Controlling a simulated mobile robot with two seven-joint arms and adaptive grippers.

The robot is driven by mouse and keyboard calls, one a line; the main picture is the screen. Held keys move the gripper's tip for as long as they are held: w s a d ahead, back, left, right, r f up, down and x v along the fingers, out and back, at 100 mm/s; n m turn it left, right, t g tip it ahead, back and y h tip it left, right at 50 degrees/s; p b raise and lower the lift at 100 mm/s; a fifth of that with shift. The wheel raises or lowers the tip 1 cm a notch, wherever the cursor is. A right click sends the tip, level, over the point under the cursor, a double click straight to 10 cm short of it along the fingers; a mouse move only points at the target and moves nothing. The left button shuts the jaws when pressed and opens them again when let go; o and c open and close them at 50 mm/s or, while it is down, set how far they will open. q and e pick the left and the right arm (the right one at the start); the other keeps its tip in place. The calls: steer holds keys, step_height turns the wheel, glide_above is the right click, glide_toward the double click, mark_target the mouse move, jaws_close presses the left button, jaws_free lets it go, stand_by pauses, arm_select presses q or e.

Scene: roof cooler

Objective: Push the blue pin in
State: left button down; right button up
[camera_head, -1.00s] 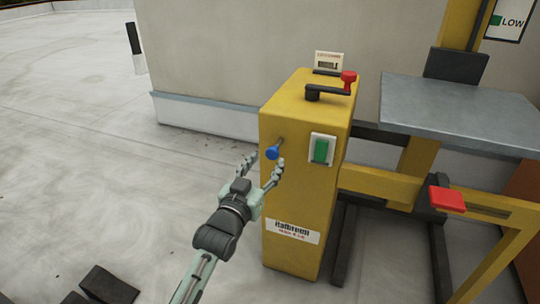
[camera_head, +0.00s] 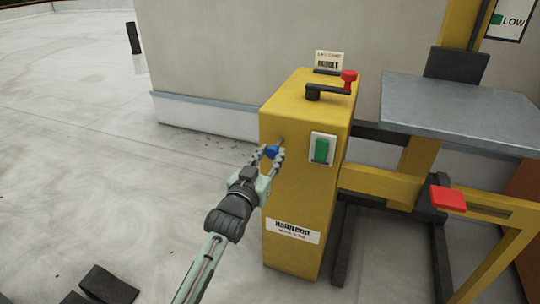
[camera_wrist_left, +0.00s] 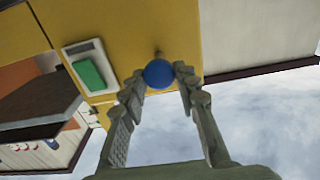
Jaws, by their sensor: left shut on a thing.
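The blue pin (camera_head: 271,152) sticks out of the front of the yellow cabinet (camera_head: 297,195) on a thin metal rod. My left gripper (camera_head: 270,156) has its two fingers on either side of the blue knob and is shut on it. In the left wrist view the round blue knob of the pin (camera_wrist_left: 159,73) sits between the fingertips, with a short stretch of rod behind it. My right gripper is in neither view.
A green switch (camera_head: 321,149) sits right of the pin. A red-knobbed crank (camera_head: 348,80) is on the cabinet top. A grey platform (camera_head: 455,113) and red pedal (camera_head: 447,198) stand to the right. The floor at left is open.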

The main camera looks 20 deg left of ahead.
mark_target(276, 147)
arm_select(q)
steer(key=shift+w, duration=0.1)
steer(key=w, duration=0.3)
steer(key=shift+w+d, duration=0.1)
steer(key=shift+w, duration=0.15)
steer(key=shift+w+r, duration=0.1)
steer(key=shift+r, duration=0.05)
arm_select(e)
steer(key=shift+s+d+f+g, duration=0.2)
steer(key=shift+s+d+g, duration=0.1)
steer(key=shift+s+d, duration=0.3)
arm_select(q)
steer(key=c, duration=1.6)
jaws_free()
steer(key=o, duration=0.4)
steer(key=shift+w, duration=0.1)
steer(key=shift+o, duration=0.2)
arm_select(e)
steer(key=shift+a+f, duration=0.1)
arm_select(q)
steer(key=shift+s, duration=0.2)
steer(key=s, duration=1.1)
steer(key=shift+s+a, duration=0.2)
steer(key=shift+s, duration=0.15)
